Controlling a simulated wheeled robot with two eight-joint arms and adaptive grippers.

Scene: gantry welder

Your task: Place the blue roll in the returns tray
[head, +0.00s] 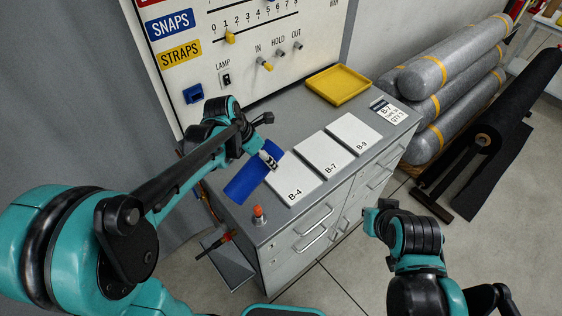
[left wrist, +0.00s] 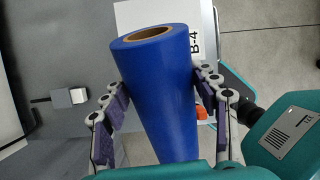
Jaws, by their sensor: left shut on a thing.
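The blue roll (head: 246,178) is in my left gripper (head: 268,160), over the left part of the grey cabinet top beside the B-4 card. In the left wrist view the blue roll (left wrist: 158,90) stands between both finger pads of the left gripper (left wrist: 165,95), with its brown core showing at the far end. A yellow tray (head: 338,84) sits empty at the back of the cabinet top, apart from the roll; no returns label is readable on it. My right gripper (head: 382,212) is off the cabinet's right front, and its fingers are not clear.
White cards B-4 (head: 292,178), B-7 (head: 323,154) and B-9 (head: 353,133) lie on the cabinet top (head: 290,120). An orange-topped item (head: 259,214) stands at the front left corner. A control panel (head: 240,45) rises behind. Wrapped grey rolls (head: 450,65) are stacked at right.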

